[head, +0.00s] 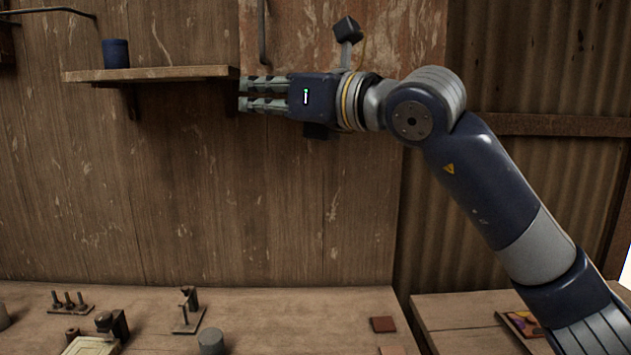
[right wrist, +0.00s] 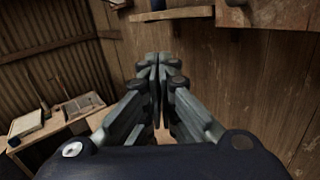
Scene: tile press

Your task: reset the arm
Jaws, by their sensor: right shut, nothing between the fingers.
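My right arm (head: 490,190) comes in from the lower right of the head view and is raised well above the workbench. Its gripper (head: 243,95) points left, in front of the wooden wall and near the right end of the wall shelf. In the right wrist view the fingers of the gripper (right wrist: 158,62) meet at their tips. The gripper is shut with nothing between the fingers. My left gripper is not in either view.
A wall shelf (head: 160,74) holds a blue cup (head: 116,53). On the workbench (head: 270,310) below are a small stand (head: 187,312), a grey cylinder (head: 210,341), a peg base (head: 70,306) and a dark red tile (head: 383,324). A side table (head: 450,320) stands at right.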

